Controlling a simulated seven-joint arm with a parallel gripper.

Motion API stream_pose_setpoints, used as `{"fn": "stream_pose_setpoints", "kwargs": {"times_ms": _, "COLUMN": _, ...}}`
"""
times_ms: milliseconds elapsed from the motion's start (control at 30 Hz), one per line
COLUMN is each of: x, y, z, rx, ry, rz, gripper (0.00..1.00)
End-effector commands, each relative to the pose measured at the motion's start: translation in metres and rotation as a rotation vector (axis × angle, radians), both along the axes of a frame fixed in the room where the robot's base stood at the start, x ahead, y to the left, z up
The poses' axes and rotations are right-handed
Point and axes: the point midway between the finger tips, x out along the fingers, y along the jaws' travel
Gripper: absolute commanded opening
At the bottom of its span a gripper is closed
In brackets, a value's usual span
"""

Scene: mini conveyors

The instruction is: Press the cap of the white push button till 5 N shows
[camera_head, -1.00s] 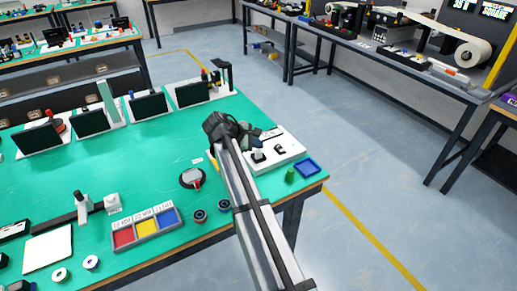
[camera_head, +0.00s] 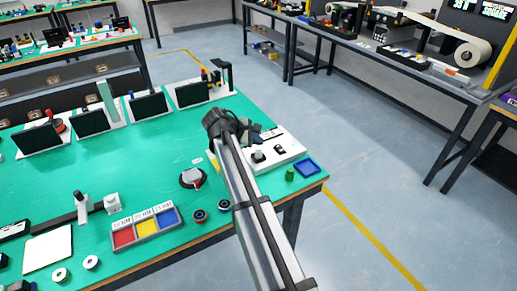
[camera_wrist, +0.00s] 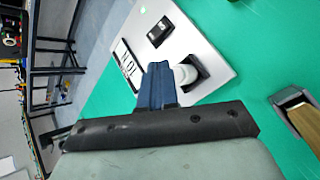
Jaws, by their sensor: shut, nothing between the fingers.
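The white push button (camera_wrist: 185,75) stands in a dark square surround on a white panel (camera_wrist: 205,55) in the wrist view. In the head view the panel (camera_head: 287,150) lies near the table's right edge, and the button there is small. My gripper (camera_wrist: 160,75) is shut and empty, its dark blue fingertips right beside the white cap and partly covering it. I cannot tell whether they touch it. A small display plate (camera_wrist: 127,65) with large characters sits beside the fingers, turned sideways; its reading is not clear.
A black rocker switch (camera_wrist: 159,32) is on the same panel. A round grey and red device (camera_head: 192,179) and a bin with red, yellow and blue sections (camera_head: 146,233) lie to the left.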

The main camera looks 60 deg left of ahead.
Motion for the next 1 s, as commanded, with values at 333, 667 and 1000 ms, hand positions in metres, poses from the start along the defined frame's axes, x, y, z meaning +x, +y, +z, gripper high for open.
{"fn": "stream_pose_setpoints", "kwargs": {"times_ms": 333, "x": 0.0, "y": 0.0, "z": 0.006, "rx": 0.0, "ry": 0.0, "rz": 0.0, "gripper": 0.0}}
{"fn": "stream_pose_setpoints", "kwargs": {"times_ms": 667, "x": 0.0, "y": 0.0, "z": 0.031, "rx": 0.001, "ry": -0.001, "rz": 0.001, "gripper": 0.0}}
{"fn": "stream_pose_setpoints", "kwargs": {"times_ms": 1000, "x": 0.0, "y": 0.0, "z": 0.05, "rx": -0.001, "ry": 0.0, "rz": 0.001, "gripper": 0.0}}
